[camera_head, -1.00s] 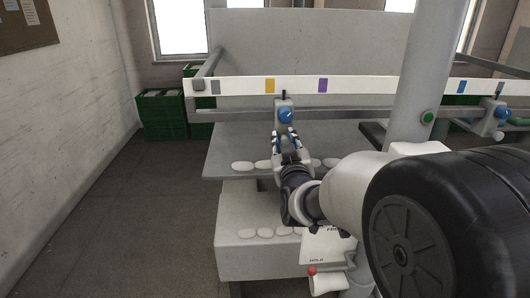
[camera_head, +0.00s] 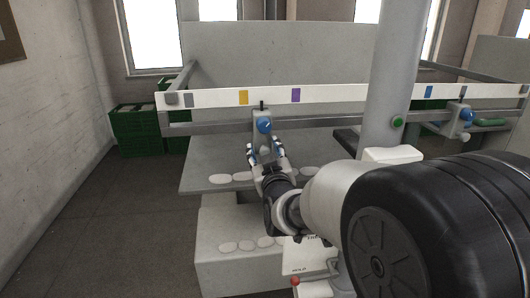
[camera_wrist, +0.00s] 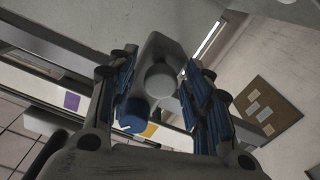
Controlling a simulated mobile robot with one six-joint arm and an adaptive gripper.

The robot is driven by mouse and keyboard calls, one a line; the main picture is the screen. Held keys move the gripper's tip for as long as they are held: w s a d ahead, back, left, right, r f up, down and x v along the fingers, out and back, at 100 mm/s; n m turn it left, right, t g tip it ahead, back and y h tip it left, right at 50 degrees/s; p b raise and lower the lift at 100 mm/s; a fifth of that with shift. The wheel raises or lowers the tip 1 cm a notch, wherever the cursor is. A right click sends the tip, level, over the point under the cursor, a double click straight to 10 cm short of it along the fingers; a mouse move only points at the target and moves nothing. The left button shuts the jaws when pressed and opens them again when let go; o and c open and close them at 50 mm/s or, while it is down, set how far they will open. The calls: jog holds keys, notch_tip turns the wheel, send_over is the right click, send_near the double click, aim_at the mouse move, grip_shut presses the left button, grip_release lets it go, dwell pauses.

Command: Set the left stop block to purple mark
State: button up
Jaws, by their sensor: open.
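The left stop block (camera_head: 261,123) is a grey body with a blue knob (camera_head: 265,127) and a black pointer, on the rail below the white scale strip. Its pointer stands between the yellow mark (camera_head: 243,97) and the purple mark (camera_head: 296,95), nearer the yellow. My gripper (camera_head: 265,150) is open just below and in front of the knob. In the wrist view the stop block (camera_wrist: 164,48) shows between the spread blue-padded fingers, with the blue knob (camera_wrist: 135,115) near the left finger. The purple mark (camera_wrist: 71,101) shows to the left; contact with the block cannot be told.
The right stop block (camera_head: 460,118) sits far right near a blue mark (camera_head: 429,91). Grey shelves (camera_head: 205,180) with several pale discs lie below the rail. Green crates (camera_head: 135,130) stand at the back left. A grey post (camera_head: 395,75) rises right of my gripper.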

jog(key=shift+s, duration=0.1)
jog(key=v, duration=1.2)
jog(key=shift+f, duration=0.1)
jog(key=s+n, duration=0.5)
jog(key=n, duration=0.1)
jog(key=x, duration=1.1)
jog(key=d+x, duration=0.1)
jog(key=x, duration=0.5)
jog(key=shift+w, duration=0.2)
grip_shut()
